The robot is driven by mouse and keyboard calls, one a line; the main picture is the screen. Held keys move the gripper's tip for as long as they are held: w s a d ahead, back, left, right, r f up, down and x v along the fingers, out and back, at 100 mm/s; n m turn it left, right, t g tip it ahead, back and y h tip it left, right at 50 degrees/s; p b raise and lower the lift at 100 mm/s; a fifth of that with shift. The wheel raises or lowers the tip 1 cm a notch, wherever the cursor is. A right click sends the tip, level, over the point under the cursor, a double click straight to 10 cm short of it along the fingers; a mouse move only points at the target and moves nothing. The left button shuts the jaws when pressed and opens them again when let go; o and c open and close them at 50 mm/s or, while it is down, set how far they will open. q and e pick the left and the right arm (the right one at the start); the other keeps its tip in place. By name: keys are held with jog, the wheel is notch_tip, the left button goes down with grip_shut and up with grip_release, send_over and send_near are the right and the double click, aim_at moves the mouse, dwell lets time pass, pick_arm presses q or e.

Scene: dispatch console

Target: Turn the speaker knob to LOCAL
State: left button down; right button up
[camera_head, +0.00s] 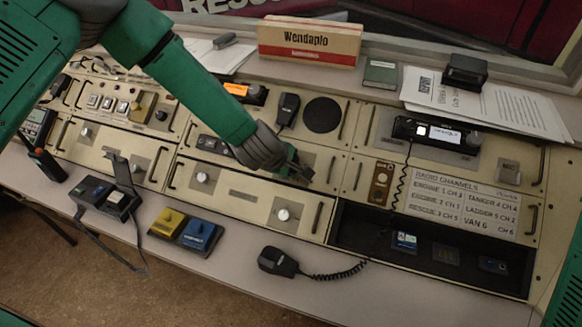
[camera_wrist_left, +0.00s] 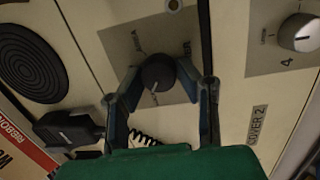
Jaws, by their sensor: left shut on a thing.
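The speaker knob (camera_wrist_left: 157,70) is a dark round knob on a grey plate (camera_wrist_left: 125,42) in the left wrist view. Small labels surround it, too blurred to read with certainty. A pale mark shows on its near side. My left gripper (camera_wrist_left: 160,78) is shut on the knob, one finger on each side. In the head view my left gripper (camera_head: 294,170) reaches down to the console below the round speaker grille (camera_head: 322,115) and hides the knob. A sliver of my right arm shows at the right edge; its gripper is out of view.
A silver knob (camera_wrist_left: 300,33) sits on a neighbouring panel. A black handset (camera_head: 287,109) hangs beside the grille. Drawer handles stick out near the gripper. An open black tray (camera_head: 350,236) and a corded microphone (camera_head: 278,262) lie in front.

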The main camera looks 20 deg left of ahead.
pick_arm(q)
jog(key=shift+s+d+f+n, duration=0.1)
jog(key=shift+s+d+n, duration=0.05)
jog(key=shift+n, duration=0.45)
jog(key=c, duration=1.2)
grip_release()
jog(key=shift+r, duration=0.4)
jog(key=v, duration=1.1)
jog(key=shift+s, duration=0.2)
